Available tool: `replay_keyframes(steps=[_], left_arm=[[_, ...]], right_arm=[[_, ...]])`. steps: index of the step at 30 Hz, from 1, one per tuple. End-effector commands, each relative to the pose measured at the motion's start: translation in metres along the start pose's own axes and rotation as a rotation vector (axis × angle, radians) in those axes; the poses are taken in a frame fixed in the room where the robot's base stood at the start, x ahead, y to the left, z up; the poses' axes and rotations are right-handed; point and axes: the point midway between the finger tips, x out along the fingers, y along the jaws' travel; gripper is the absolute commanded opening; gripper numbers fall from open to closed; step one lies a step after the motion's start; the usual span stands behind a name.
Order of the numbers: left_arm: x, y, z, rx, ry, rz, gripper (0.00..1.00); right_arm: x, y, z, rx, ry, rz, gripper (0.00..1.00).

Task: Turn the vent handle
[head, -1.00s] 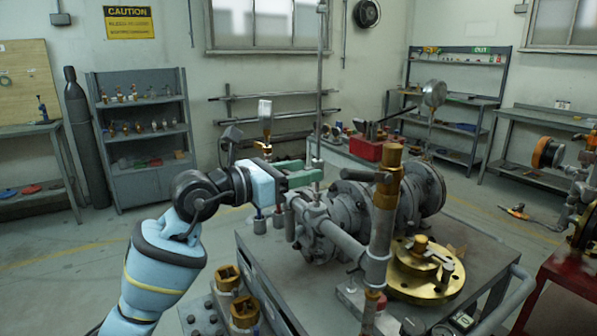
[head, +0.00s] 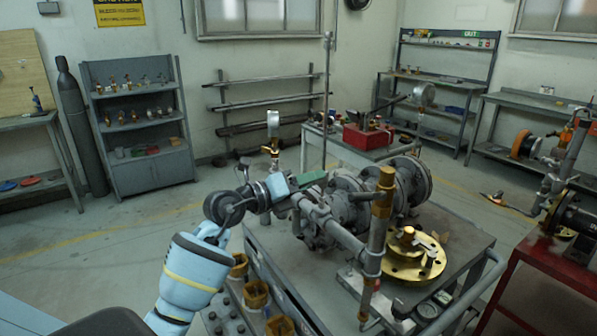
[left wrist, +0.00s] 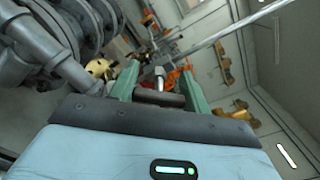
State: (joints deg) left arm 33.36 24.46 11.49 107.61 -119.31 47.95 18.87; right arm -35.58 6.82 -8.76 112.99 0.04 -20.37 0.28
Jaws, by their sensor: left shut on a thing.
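The grey gate valve (head: 345,190) lies on a metal bench, with flanges and a pipe capped in brass (head: 386,180). In the head view the bar is hidden by the gripper. My right gripper is out of view.
A round brass flange (head: 410,262) lies on the bench. A tall thin rod (head: 327,100) rises behind the valve. A red toolbox (head: 367,136) sits on a table behind. A red stand (head: 540,275) is at right. The floor at left is open.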

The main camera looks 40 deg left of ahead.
Motion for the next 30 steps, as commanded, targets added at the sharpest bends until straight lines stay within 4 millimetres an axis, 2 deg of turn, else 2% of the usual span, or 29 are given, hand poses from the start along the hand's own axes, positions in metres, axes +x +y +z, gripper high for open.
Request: replay_keyframes(steps=[1, 6, 18, 30], left_arm=[[-0.002, -0.009, 0.007, -0.043, -0.008, -0.010, 0.24], [-0.001, -0.005, 0.005, -0.204, -0.006, -0.008, 0.24], [0.000, 0.001, 0.001, -0.529, -0.002, -0.003, 0.24], [0.000, 0.002, 0.001, -0.680, -0.003, -0.002, 0.24]], right_arm=[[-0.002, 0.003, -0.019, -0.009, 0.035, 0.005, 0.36], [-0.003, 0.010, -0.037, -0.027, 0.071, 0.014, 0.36], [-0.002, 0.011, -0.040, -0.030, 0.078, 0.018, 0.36], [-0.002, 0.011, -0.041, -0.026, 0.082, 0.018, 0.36]])
